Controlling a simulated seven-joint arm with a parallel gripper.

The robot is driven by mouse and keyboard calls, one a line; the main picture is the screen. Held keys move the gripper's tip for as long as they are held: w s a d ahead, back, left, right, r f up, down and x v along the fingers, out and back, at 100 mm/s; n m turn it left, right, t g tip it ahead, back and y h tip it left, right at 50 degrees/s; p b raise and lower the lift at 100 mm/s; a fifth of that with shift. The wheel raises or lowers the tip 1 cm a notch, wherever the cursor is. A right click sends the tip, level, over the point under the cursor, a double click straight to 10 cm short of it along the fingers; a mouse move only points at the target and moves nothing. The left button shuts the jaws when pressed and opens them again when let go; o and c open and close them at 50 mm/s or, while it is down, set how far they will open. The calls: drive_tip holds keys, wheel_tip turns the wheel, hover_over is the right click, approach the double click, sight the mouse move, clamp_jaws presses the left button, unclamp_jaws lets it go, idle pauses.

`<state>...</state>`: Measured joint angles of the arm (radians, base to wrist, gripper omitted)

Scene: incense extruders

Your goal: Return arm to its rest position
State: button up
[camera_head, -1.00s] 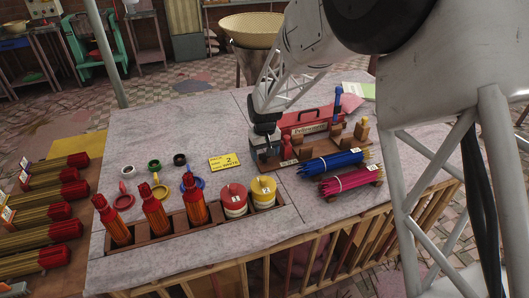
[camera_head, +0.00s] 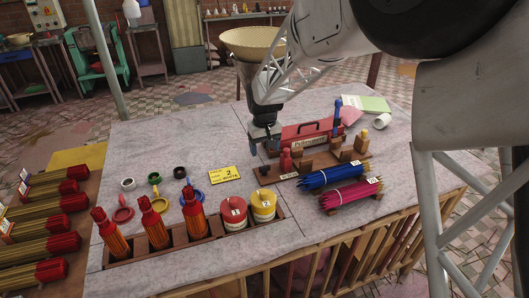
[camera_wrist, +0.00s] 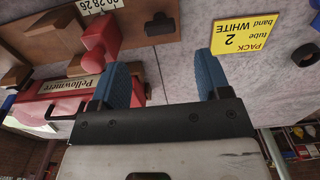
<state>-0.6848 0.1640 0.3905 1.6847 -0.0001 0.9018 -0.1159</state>
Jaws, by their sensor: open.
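My gripper (camera_head: 262,149) hangs over the grey table near the left end of the red Pellowmere box (camera_head: 306,132). Its two blue fingers stand apart with nothing between them, as the wrist view also shows (camera_wrist: 165,65). In the wrist view, bare table lies beyond the gap. The red box (camera_wrist: 60,106) is partly hidden behind the left finger there. The yellow card reading "PACK 2 tube band WHITE" (camera_wrist: 246,38) lies to the right of the fingers.
A wooden rack (camera_head: 268,172) with stamps stands beside the box. Blue (camera_head: 332,176) and pink (camera_head: 350,194) stick bundles lie in front. A wooden tray (camera_head: 185,237) holds orange tubes and two round tins. Rings lie left of the yellow card (camera_head: 226,175).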

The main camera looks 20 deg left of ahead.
idle(0.5)
drive_tip(key=s+d+r+m, duration=0.25)
drive_tip(key=d+r, duration=0.25)
drive_tip(key=d, duration=0.6)
drive_tip(key=s+d+r+m+t, duration=0.1)
drive_tip(key=s+d+r, duration=0.35)
drive_tip(key=d, duration=0.55)
drive_tip(key=s+d+r+m, duration=0.15)
drive_tip(key=d+r, duration=0.35)
drive_tip(key=d, duration=0.6)
drive_tip(key=s+d+m, duration=0.2)
drive_tip(key=s+d, duration=0.7)
drive_tip(key=s, duration=0.2)
drive_tip(key=s+d+m+t, duration=0.1)
drive_tip(key=s+d+m, duration=0.1)
drive_tip(key=s+d, duration=0.7)
drive_tip(key=s, duration=0.3)
drive_tip(key=shift+s+d+t, duration=0.3)
drive_tip(key=shift+d, duration=0.05)
